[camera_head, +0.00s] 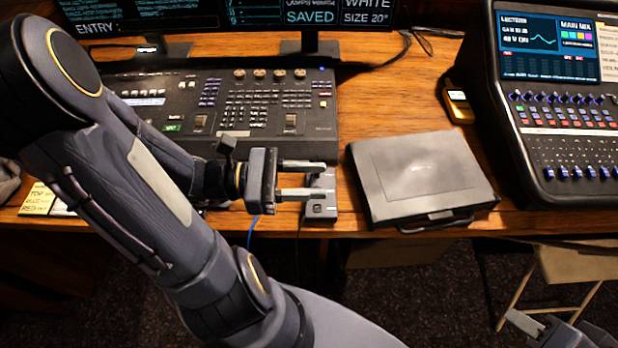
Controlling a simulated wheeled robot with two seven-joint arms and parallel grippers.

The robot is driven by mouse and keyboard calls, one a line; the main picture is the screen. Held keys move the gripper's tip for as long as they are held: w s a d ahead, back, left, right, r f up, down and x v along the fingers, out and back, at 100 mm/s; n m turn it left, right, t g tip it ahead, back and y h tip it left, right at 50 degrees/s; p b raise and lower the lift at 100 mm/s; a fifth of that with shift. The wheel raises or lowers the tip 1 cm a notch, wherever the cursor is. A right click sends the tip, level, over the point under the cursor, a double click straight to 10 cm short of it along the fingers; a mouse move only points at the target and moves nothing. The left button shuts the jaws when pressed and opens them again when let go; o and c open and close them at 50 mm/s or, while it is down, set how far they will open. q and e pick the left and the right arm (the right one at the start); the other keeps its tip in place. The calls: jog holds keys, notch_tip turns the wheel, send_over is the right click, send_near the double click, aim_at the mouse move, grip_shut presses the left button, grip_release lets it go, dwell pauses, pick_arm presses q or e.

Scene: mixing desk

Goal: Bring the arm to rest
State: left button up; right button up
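My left arm (165,190) reaches in across the left of the head view, and its elbow hides part of the desk's left side. My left gripper (318,179) is open, its two fingers apart and pointing right. It is at the front edge of the wooden desk, over or beside a small grey device (320,207); I cannot tell whether they touch. My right gripper (522,325) shows only partly at the bottom right corner, low in front of the desk.
A black lighting console (310,110) lies behind my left gripper. A closed dark case (420,170) sits to its right at the desk edge. A mixing console (560,110) stands far right, beside a small yellow device (458,105). A folding chair (570,265) stands in front. Monitors line the back.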

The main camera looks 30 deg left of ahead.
pick_arm(q)
jog(key=shift+s+d+r, duration=0.15)
jog(key=shift+s+d, duration=0.1)
jog(key=shift+s, duration=0.1)
jog(key=s+d+f+m+g+y, duration=0.35)
jog(key=s+m+g+y, duration=0.35)
jog(key=m, duration=0.8)
jog(key=w+a+r+m+t+y, duration=0.2)
jog(key=w+a+m+t+y, duration=0.1)
jog(key=m, duration=0.4)
jog(key=shift+a+m+y, duration=0.4)
jog(key=shift+a+y, duration=0.3)
jog(key=shift+a, duration=0.45)
